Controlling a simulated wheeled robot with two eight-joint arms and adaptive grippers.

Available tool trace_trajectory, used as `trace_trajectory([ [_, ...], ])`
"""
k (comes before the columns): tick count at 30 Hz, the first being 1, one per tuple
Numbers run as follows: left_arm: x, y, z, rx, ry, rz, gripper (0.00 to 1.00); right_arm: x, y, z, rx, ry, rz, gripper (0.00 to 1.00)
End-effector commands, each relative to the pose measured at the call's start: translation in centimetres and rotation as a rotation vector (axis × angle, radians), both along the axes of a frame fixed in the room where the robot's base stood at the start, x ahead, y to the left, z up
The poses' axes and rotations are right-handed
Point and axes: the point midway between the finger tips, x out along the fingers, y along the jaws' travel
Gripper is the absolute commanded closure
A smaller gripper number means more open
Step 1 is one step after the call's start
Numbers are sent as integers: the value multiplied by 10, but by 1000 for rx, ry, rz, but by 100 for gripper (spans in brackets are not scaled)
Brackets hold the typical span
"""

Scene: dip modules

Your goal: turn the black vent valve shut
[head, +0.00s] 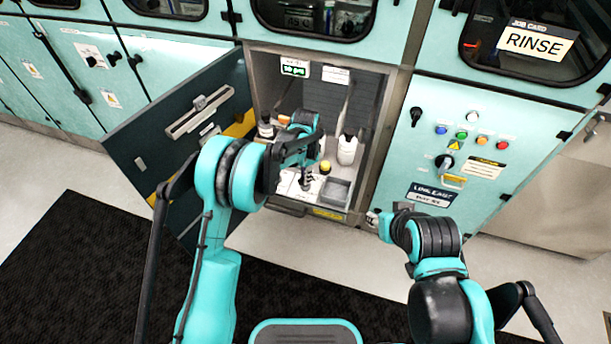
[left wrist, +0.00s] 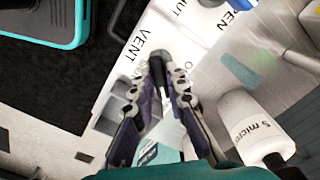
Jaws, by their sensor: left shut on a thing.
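My left gripper (head: 306,183) reaches into the open cabinet bay and points down at the plate.
The cabinet door (head: 170,130) hangs open at left. A white bottle (head: 347,150) stands right of my left gripper; it also shows in the left wrist view (left wrist: 250,125). A yellow-capped item (head: 325,167) and a grey tray (head: 337,192) are close by.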

Motion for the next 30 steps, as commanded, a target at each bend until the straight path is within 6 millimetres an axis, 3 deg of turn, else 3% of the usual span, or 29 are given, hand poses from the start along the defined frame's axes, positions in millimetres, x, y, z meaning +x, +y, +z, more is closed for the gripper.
trace_trajectory([
  [18, 0, 0, 0, 0, -1, -564, 100, 0, 0, -2, 0, 0, 0, 60],
  [30, 0, 0, 0, 0, -1, -781, 100, 0, 0, -2, 0, 0, 0, 60],
])
